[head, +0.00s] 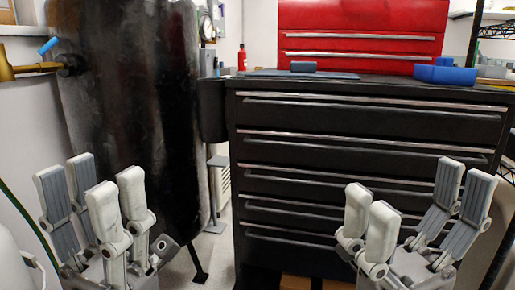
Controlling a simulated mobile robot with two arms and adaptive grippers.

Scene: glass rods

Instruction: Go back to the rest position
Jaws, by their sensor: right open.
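My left gripper (92,186) is in the lower left of the head view, fingers pointing up. Its light grey fingers with dark pads stand apart, with nothing visible between them. My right gripper (416,196) is in the lower right, also pointing up. Its fingers are spread wide and it is empty. Both grippers are in front of the furniture, apart from each other. No glass rods can be made out.
A black drawer cabinet (330,124) stands ahead, with a red tool chest (360,18) on top. A blue bin (445,75) and small blue box (303,66) sit there. A tall dark tank (135,110) stands left. Some floor shows between tank and cabinet.

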